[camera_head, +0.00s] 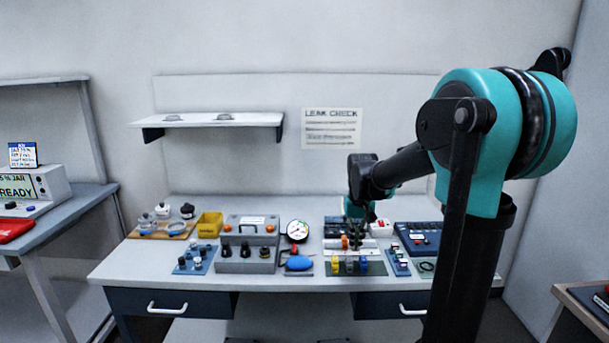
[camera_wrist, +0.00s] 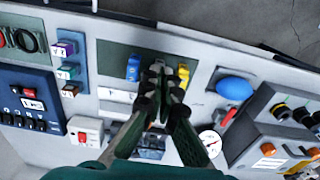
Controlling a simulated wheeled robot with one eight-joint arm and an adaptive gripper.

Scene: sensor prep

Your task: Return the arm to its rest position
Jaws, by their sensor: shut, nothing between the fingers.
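My arm reaches from the right over the workbench (camera_head: 150,262) in the head view. Its teal wrist hangs over the bench, right of the middle, and hides part of what stands behind it. In the wrist view my gripper (camera_wrist: 161,72) is shut, with its dark fingertips together and nothing held. The fingertips appear over a dark green mat (camera_wrist: 116,58), between a blue fitting (camera_wrist: 133,68) and a yellow fitting (camera_wrist: 183,75). I cannot tell their exact height above it.
A round gauge (camera_head: 298,230), a blue bulb (camera_head: 299,263) and a grey control box (camera_head: 246,262) stand to the left. A dark blue switch panel (camera_head: 420,240) lies to the right. A wall shelf (camera_head: 215,120) overhangs the back left.

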